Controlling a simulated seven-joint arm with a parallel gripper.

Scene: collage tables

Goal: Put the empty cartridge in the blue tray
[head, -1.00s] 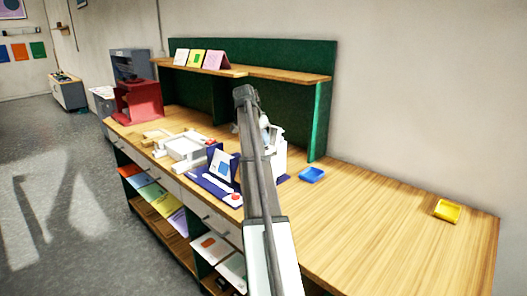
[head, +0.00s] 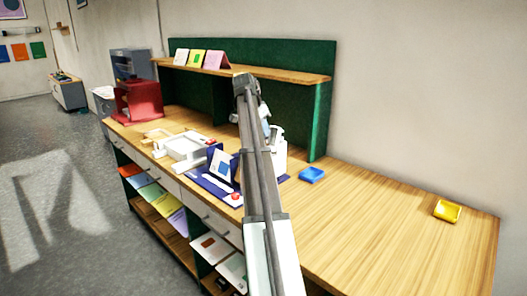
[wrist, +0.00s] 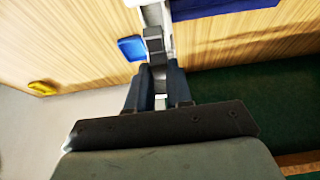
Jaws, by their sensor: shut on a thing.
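The blue tray (head: 312,175) lies on the wooden bench, right of the white device (head: 280,155); it also shows in the wrist view (wrist: 132,48). My gripper (wrist: 158,72) is shut on a grey piece (wrist: 155,46), which looks like the cartridge; whether it is empty I cannot tell. The piece sticks out past the fingertips, in line with the white device (wrist: 153,14). I cannot tell whether it touches the device. The tray is just left of the fingers in the wrist view. In the head view my arm hides most of the gripper and the held piece.
A yellow tray (head: 447,211) lies at the bench's right end. A dark blue mat (head: 214,187) with a card and small items is left of the device. A green back panel with a shelf (head: 290,74) rises behind. The bench between the two trays is clear.

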